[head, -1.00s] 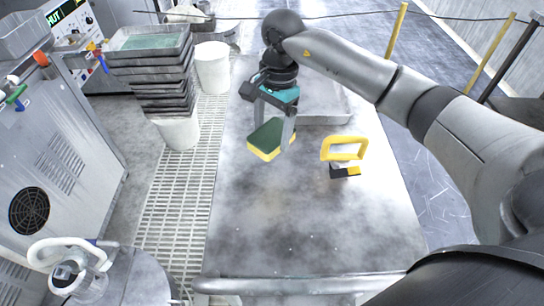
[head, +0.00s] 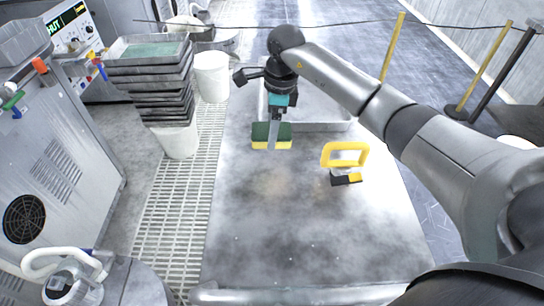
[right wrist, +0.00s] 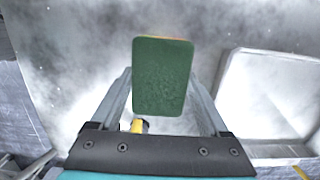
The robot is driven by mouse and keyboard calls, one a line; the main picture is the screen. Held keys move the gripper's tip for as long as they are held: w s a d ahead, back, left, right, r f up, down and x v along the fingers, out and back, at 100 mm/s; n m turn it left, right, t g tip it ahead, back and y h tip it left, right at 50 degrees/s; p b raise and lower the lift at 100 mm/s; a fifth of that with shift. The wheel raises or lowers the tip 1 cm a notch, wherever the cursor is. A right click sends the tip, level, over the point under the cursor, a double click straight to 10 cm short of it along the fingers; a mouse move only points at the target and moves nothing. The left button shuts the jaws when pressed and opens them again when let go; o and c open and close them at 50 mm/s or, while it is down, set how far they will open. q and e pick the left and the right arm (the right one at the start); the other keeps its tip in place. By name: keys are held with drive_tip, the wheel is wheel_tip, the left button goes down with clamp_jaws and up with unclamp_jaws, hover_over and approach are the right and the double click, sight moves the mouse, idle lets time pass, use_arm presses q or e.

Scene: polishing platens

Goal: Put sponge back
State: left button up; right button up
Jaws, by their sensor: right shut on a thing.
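The sponge (head: 258,133), green on top and yellow below, is in my right gripper (head: 273,138), over the far half of the metal table. In the right wrist view the green face of the sponge (right wrist: 161,75) fills the space between the two fingers, which are shut on it. I cannot tell how far above the table it is. A shallow metal tray (head: 335,125) lies just behind and to the right of the sponge, partly hidden by my arm; the tray also shows in the right wrist view (right wrist: 228,75). My left gripper is not in view.
A yellow-handled tool (head: 345,155) with a black and yellow base stands on the metal table (head: 290,235), right of the sponge. The near table is clear. A stack of trays (head: 150,85) and a white bucket (head: 211,76) stand to the left.

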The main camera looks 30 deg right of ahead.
sight(270, 164)
wheel_tip(270, 164, down, 9)
drive_tip(key=shift+f+b, duration=0.1)
drive_tip(key=shift+b, duration=0.5)
drive_tip(key=shift+f, duration=0.1)
drive_tip(key=o, duration=1)
drive_tip(key=shift+o, duration=0.2)
drive_tip(key=shift+r, duration=0.2)
drive_tip(key=r, duration=0.4)
drive_tip(key=d+r+p, duration=0.1)
drive_tip(key=r, duration=0.6)
drive_tip(key=shift+s+d+r+p, duration=0.2)
drive_tip(key=shift+s+r+p, duration=0.1)
drive_tip(key=shift+r+p, duration=0.1)
